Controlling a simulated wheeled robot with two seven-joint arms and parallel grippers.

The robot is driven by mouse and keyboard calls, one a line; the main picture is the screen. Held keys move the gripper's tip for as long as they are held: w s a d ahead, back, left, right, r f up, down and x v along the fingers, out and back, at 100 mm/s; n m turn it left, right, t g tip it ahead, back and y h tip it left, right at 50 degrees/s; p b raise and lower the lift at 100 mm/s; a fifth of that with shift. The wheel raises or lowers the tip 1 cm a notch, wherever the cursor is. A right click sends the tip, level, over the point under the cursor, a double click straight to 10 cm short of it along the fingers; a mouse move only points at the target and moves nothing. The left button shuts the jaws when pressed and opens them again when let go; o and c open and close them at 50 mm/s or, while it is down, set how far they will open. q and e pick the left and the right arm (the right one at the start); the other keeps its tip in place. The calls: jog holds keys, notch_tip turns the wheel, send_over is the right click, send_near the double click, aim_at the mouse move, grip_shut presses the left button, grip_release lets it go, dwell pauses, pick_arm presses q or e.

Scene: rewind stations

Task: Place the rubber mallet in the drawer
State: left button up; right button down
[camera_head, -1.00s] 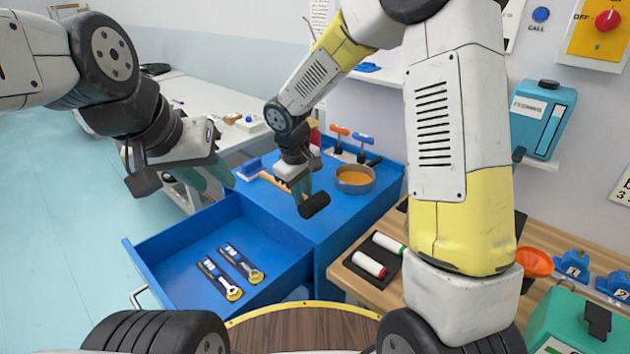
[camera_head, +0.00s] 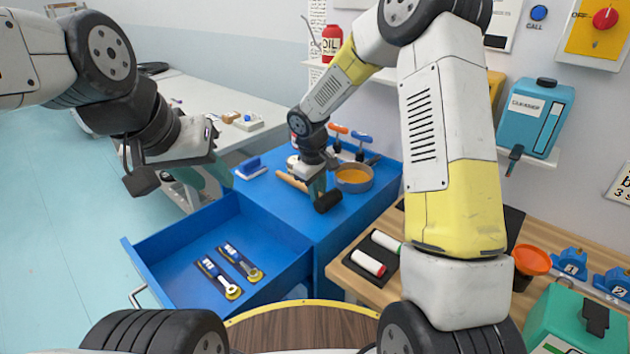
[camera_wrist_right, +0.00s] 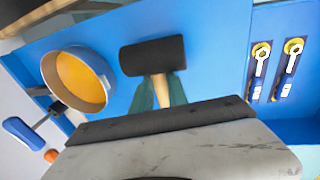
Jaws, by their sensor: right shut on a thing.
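The rubber mallet has a black head (camera_head: 327,200) and a light wooden handle (camera_head: 290,181). My right gripper (camera_head: 316,186) is shut on its handle close to the head, over the blue cabinet top. In the right wrist view the mallet's head (camera_wrist_right: 153,55) lies across just beyond the fingertips (camera_wrist_right: 162,92). I cannot tell whether the mallet touches the top. The blue drawer (camera_head: 190,228) is pulled open, left of and below the mallet, with two yellow-ended tools (camera_head: 230,270) lying in it. My left gripper (camera_head: 205,178) hangs left of the cabinet; its opening is unclear.
On the cabinet top (camera_head: 290,218), a pan with orange contents (camera_head: 353,178) stands right of the mallet and a blue brush (camera_head: 250,168) lies left. Orange- and blue-handled tools (camera_head: 361,141) stand behind. Much of the drawer floor is bare. A wooden bench (camera_head: 370,285) is at right.

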jog(key=shift+f, duration=0.1)
jog(key=c, duration=1.3)
grip_release()
